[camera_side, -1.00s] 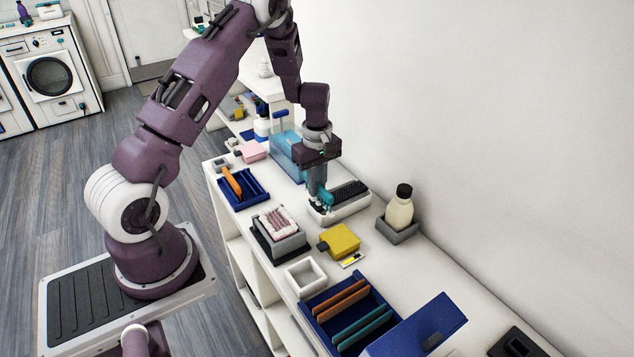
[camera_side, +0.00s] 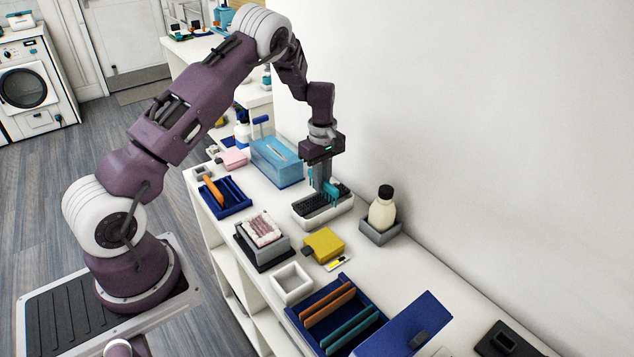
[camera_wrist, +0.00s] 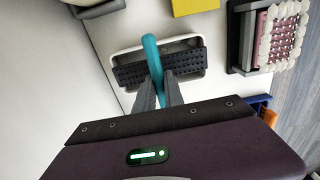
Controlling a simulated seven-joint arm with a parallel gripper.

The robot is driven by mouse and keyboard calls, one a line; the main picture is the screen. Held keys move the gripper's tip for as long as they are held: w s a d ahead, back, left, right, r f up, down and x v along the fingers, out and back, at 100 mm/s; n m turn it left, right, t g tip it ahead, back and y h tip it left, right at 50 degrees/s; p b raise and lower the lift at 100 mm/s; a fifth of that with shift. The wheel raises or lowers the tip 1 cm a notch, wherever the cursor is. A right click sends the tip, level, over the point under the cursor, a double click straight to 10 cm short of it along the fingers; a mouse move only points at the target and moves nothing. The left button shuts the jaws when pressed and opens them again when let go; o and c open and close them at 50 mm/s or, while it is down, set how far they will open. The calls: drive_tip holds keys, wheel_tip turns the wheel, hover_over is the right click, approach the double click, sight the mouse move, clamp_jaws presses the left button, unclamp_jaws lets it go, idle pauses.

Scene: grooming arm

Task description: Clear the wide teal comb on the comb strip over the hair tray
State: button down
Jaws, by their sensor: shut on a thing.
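My gripper (camera_side: 323,187) is shut on a teal comb (camera_side: 332,190) and points straight down. The comb is over a white tray (camera_side: 345,213) with a black studded strip (camera_side: 312,208) across it. In the wrist view the comb (camera_wrist: 152,54) lies between the two grey fingers (camera_wrist: 159,92) and crosses the black strip (camera_wrist: 128,75) near its middle. The white tray rim (camera_wrist: 182,41) shows around the strip. I cannot tell whether the comb's teeth touch the studs.
A yellow block (camera_side: 325,243), a brush on a grey block (camera_side: 262,230) and a blue comb box (camera_side: 312,305) stand in front.

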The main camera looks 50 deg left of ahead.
wheel_tip(320, 180, up, 8)
idle(0.5)
idle(0.5)
